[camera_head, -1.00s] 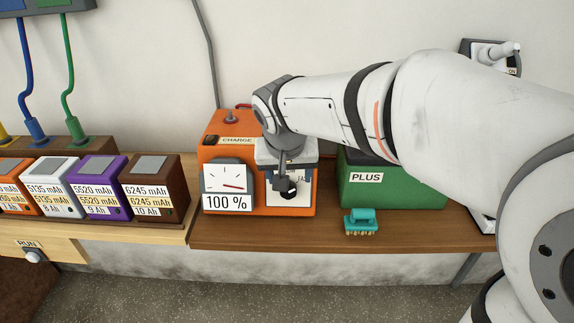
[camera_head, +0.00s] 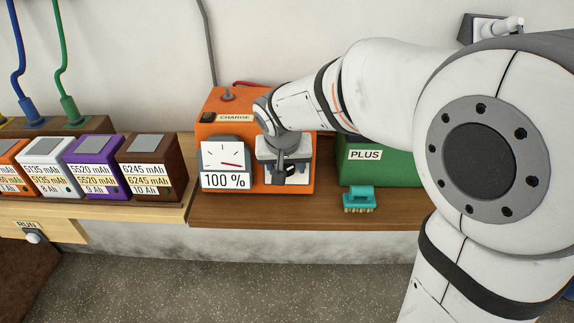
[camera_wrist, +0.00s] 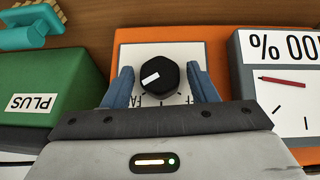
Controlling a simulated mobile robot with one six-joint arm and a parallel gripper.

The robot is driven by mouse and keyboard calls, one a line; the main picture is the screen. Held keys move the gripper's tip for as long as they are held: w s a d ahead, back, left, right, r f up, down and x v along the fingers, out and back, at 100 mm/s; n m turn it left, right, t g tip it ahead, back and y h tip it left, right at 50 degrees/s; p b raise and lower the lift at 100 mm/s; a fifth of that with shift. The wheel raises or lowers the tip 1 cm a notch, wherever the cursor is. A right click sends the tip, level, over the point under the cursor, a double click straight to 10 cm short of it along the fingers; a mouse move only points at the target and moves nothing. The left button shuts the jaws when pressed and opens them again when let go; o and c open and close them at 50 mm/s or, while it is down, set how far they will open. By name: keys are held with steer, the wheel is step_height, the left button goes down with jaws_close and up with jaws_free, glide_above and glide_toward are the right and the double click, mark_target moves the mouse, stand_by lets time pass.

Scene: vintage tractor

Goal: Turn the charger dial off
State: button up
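The charger (camera_head: 222,105) is an orange box with a white gauge (camera_head: 224,157) reading 100 %. Its dial (camera_wrist: 160,76) is a black faceted knob with a white mark, on a white panel in the wrist view. That view is upside down, and the mark points to the picture's lower left. My gripper (camera_wrist: 159,72) is open, with one blue finger on each side of the dial and visible gaps between. Its body hides part of the panel's lettering. In the head view my gripper (camera_head: 284,166) covers most of the dial panel.
A green PLUS box (camera_head: 385,170) stands right of the charger. A teal brush (camera_head: 359,199) lies on the brown shelf (camera_head: 255,212) before it. Several battery blocks (camera_head: 152,171) stand at the left. A red switch (camera_head: 228,93) sits atop the charger. The floor in front is clear.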

steer(key=shift+d, duration=0.1)
steer(key=c, duration=0.8)
